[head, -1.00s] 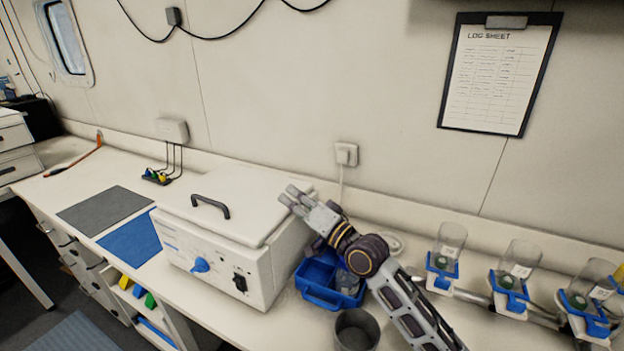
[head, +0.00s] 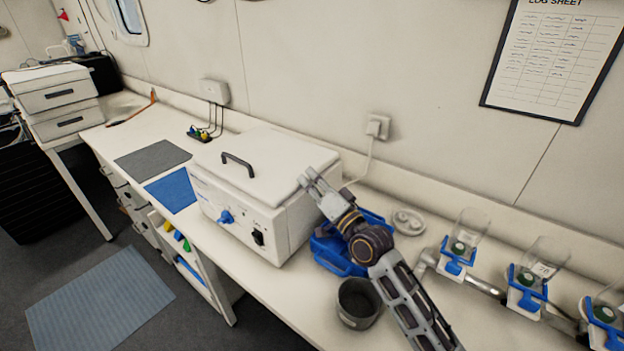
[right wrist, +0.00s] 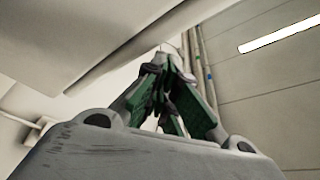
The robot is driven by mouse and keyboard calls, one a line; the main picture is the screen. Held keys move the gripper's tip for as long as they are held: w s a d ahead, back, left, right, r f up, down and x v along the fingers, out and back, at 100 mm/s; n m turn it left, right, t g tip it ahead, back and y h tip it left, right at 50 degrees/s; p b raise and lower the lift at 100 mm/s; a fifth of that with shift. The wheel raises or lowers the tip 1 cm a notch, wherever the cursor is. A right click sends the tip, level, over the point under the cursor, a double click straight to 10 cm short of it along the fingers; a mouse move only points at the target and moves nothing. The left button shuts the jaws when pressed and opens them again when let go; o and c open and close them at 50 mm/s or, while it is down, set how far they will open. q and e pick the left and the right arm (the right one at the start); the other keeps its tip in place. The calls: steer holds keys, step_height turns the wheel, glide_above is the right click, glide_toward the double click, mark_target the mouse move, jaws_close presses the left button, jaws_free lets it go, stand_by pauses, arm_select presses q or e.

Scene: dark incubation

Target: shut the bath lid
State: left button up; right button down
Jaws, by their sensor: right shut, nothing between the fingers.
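The bath is a white box (head: 240,222) with a blue knob and a black switch on its front. Its white lid (head: 275,170), with a black handle (head: 238,163), lies across the top and looks down on the box. I cannot tell whether a thin gap is left under it. My right gripper (head: 306,180) is shut and empty, at the lid's right edge. I cannot tell whether it touches the lid. In the right wrist view the green-padded fingers (right wrist: 172,92) are together, below and right of a pale overhanging surface. My left gripper is not in view.
A blue caddy (head: 332,254) and a dark grey cup (head: 358,302) stand right of the bath, close to my right arm. Clear vessels in blue holders (head: 460,252) line the right. Grey and blue mats (head: 172,190) lie left of the bath.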

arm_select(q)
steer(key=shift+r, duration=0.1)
arm_select(e)
steer(key=shift+a+f, duration=0.15)
steer(key=shift+f, duration=0.05)
